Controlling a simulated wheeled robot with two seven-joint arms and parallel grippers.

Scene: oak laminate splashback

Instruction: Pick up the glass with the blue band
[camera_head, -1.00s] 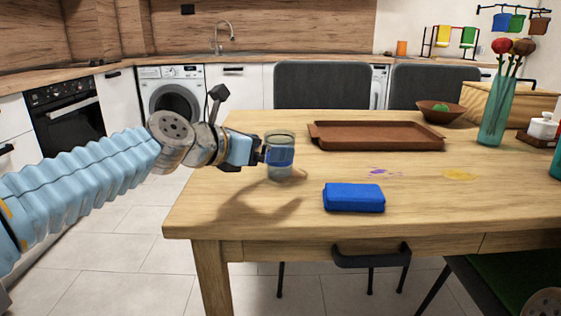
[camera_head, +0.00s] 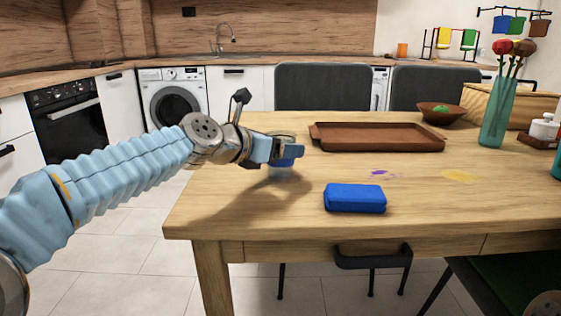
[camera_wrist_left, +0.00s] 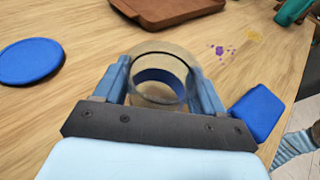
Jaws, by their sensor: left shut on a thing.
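The glass with the blue band (camera_head: 280,174) is clear and stands upright near the left end of the wooden table. My left gripper (camera_head: 289,151) reaches in from the left and is shut on it. In the left wrist view the glass (camera_wrist_left: 160,60) sits between the two blue fingers (camera_wrist_left: 159,74), one on each side, with its blue band showing inside. In the head view the fingers hide part of the glass's middle. I cannot tell whether its base touches the table. My right gripper is not in view.
A blue block (camera_head: 354,198) lies right of the glass, nearer the front edge. A brown tray (camera_head: 380,146) lies behind. A blue round disc (camera_wrist_left: 30,61) lies left in the wrist view. A teal vase (camera_head: 496,112) stands at right. Purple (camera_head: 378,173) and yellow (camera_head: 461,176) stains mark the table.

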